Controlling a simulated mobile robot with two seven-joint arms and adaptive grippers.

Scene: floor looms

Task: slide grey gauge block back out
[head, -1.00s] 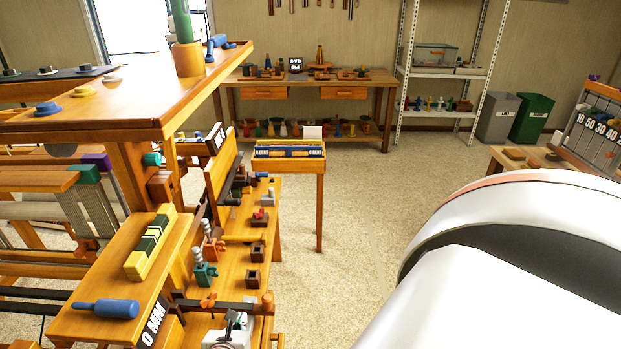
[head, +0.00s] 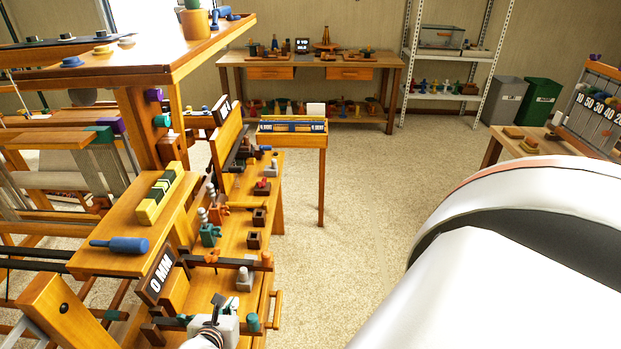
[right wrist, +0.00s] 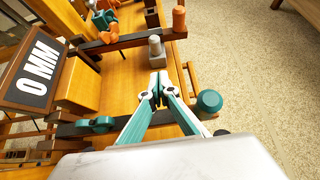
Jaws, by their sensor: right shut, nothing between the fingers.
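A small grey block with a rounded knob on top (head: 244,279) stands on the narrow wooden bench, beside a dark bar. It also shows in the right wrist view (right wrist: 157,50), just beyond my fingertips. My right gripper (right wrist: 159,82) has teal and white fingers whose tips meet with nothing between them. The tips are short of the grey block and apart from it. In the head view my right gripper (head: 217,310) is low, over the near end of the bench, partly cut off by the frame. My left gripper is not in view.
A dark bar with an orange post (head: 267,259) crosses the bench behind the block. A nearer bar carries a teal knob (head: 252,322), close to my right gripper. The "0 MM" sign (head: 161,275) stands to the left. Open carpet (head: 345,210) lies to the right.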

